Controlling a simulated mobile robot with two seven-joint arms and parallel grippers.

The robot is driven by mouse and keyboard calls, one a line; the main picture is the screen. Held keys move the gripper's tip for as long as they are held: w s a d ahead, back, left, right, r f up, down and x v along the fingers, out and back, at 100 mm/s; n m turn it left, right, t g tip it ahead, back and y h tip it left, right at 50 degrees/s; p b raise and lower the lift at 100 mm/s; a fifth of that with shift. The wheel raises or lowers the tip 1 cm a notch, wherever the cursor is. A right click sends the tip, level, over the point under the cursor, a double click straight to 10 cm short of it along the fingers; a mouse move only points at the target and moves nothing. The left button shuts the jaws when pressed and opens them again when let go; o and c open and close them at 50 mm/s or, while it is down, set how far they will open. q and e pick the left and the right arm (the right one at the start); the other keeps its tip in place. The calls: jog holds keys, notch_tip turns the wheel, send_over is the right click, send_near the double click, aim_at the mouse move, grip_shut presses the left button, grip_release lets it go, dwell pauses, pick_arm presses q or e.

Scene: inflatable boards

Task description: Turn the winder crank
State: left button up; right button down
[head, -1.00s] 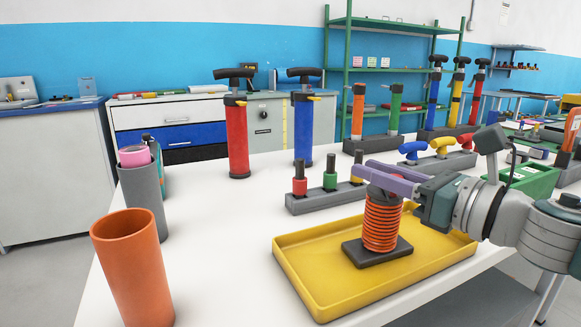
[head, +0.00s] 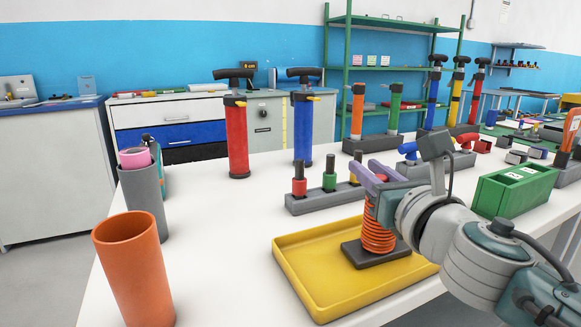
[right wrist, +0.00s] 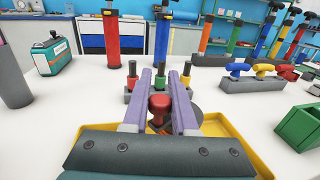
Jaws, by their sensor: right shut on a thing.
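The winder is an orange coil (head: 377,236) standing upright on a dark base plate (head: 398,258) in a yellow tray (head: 300,285). My right gripper (head: 366,178) is at the top of the winder, its purple fingers pointing toward the back of the table. In the right wrist view a red crank knob (right wrist: 159,104) sits between the two fingers (right wrist: 168,88), and the gripper is shut on it. The rest of the crank is mostly hidden by the fingers. My left gripper is not in view.
A grey block (head: 312,202) with several coloured plugs stands just behind the tray. Red (head: 237,140) and blue (head: 303,130) pumps stand further back. A green box (head: 515,190) is to the right. An orange cup (head: 133,265) is at the front left; the table between is clear.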

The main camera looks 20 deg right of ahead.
jog(key=shift+w+d+m+g+h+b, duration=0.2)
jog(key=shift+w+m+g+h+b, duration=0.15)
jog(key=shift+m+g+h+b, duration=1.3)
jog(key=shift+w+d+m+g+h+b, duration=0.3)
jog(key=shift+m+g+h+b, duration=0.4)
jog(key=shift+m+h, duration=1.15)
jog(key=shift+w+d+m+g+h+b, duration=0.15)
jog(key=shift+w+m+g+h+b, duration=0.2)
jog(key=shift+m+g+h+b, duration=1.4)
jog(key=shift+n+t+h+p, duration=0.5)
jog(key=shift+n+h, duration=0.15)
jog(key=shift+h, duration=0.1)
jog(key=c, duration=0.7)
grip_release()
